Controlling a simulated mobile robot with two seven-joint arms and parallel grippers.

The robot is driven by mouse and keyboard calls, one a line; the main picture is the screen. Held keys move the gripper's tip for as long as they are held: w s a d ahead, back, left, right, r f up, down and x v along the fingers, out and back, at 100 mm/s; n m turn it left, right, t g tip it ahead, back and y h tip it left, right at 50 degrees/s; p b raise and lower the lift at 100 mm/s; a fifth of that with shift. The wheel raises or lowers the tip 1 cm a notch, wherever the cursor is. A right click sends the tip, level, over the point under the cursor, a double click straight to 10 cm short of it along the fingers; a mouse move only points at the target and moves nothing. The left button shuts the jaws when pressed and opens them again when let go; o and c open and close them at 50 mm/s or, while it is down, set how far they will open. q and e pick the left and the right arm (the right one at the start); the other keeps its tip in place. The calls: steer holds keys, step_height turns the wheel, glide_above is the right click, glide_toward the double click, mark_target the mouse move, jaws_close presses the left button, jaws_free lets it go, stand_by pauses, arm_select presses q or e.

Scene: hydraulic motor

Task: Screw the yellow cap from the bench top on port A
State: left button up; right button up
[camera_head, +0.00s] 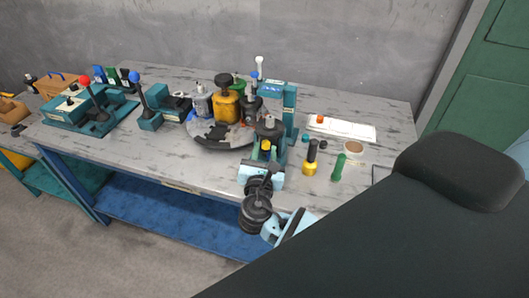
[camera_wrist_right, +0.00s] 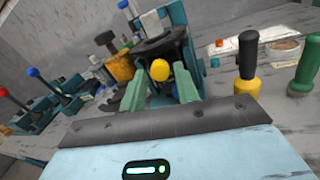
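A yellow cap (camera_head: 266,145) sits at the front of a dark motor-like unit (camera_head: 268,128) by the teal upright stand (camera_head: 290,98). In the right wrist view the yellow cap (camera_wrist_right: 160,70) faces me in front of the dark round body (camera_wrist_right: 166,44). My right gripper (camera_head: 262,153) reaches in from the front. Its two green fingers (camera_wrist_right: 159,80) stand apart, one on each side of the cap, with visible gaps between. Whether the cap is seated on a port, and the port's label, cannot be made out. My left gripper is not in view.
A round dark turntable (camera_head: 205,142) carries an orange-yellow unit (camera_head: 227,106) left of the gripper. A black-and-yellow tool (camera_head: 311,158), a green-handled item (camera_head: 338,167), a white tray (camera_head: 355,132) and a round dish (camera_head: 354,148) stand to the right. Lever units (camera_head: 85,108) occupy the left bench.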

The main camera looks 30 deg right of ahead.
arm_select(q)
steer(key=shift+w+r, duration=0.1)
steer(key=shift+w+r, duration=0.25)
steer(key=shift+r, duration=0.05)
arm_select(e)
steer(key=n, duration=1)
stand_by(0.9)
jaws_close()
steer(key=m, duration=0.2)
steer(key=shift+m, duration=0.4)
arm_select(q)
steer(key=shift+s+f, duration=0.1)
arm_select(e)
steer(key=shift+m, duration=1.3)
